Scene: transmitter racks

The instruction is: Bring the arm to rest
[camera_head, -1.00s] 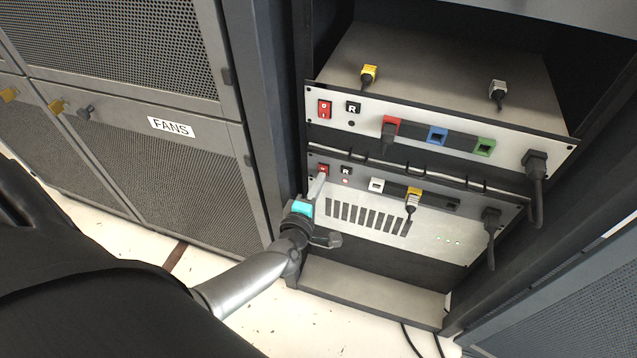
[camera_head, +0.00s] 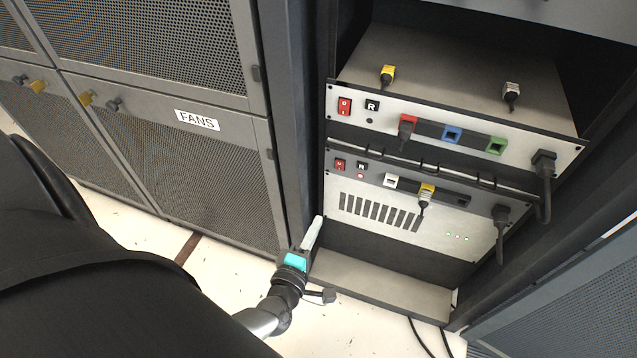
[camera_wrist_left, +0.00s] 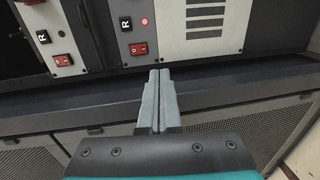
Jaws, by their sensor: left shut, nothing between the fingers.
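My left gripper (camera_head: 313,232) is in the head view, low at the left front edge of the open rack. Its fingers point up and are shut with nothing between them. In the left wrist view the two grey fingers (camera_wrist_left: 158,100) lie side by side, in front of the rack's panels and apart from the red switches. The lower unit (camera_head: 410,215) has a red switch (camera_head: 340,164), a black R button (camera_head: 362,166) and a lit red light under that button. My right gripper is not in view.
The upper unit (camera_head: 470,138) has red, blue and green sockets, with a black plug in the red one. Black cables hang at the right. A closed cabinet labelled FANS (camera_head: 197,120) stands at the left.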

